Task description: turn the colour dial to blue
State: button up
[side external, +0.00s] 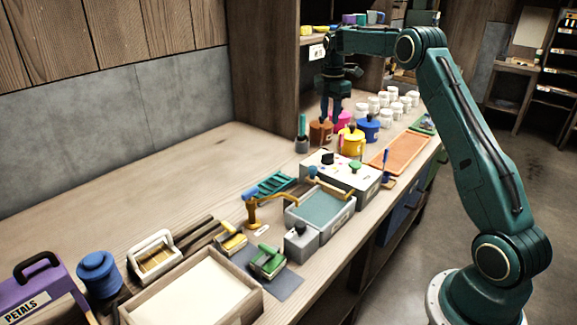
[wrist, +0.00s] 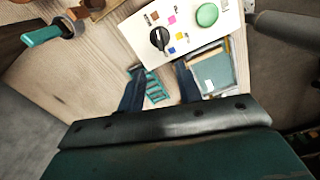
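The colour dial (wrist: 159,38) is a black knob on the white top of a control box (wrist: 133,31). Which patch the dial points at is too small to tell. The knob also shows in the side view (side external: 327,157), on the box's top left of a green button (side external: 354,166). My gripper (wrist: 160,100) is open and empty, its two dark fingers apart. In the side view my gripper (side external: 331,112) hangs pointing down near the coloured jars, above and behind the box, clear of the dial.
Brown (side external: 320,132) and yellow (side external: 351,141) jars stand behind the box, close to my gripper. A grey vat (side external: 322,213) with a tap stands in front of it, and a teal rack (side external: 271,184) lies left. An orange tray (side external: 400,152) is at right.

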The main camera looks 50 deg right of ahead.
aim_at(328, 157)
notch_tip(328, 157, down, 13)
jog(key=shift+f, duration=0.1)
dwell(0.6)
grip_shut()
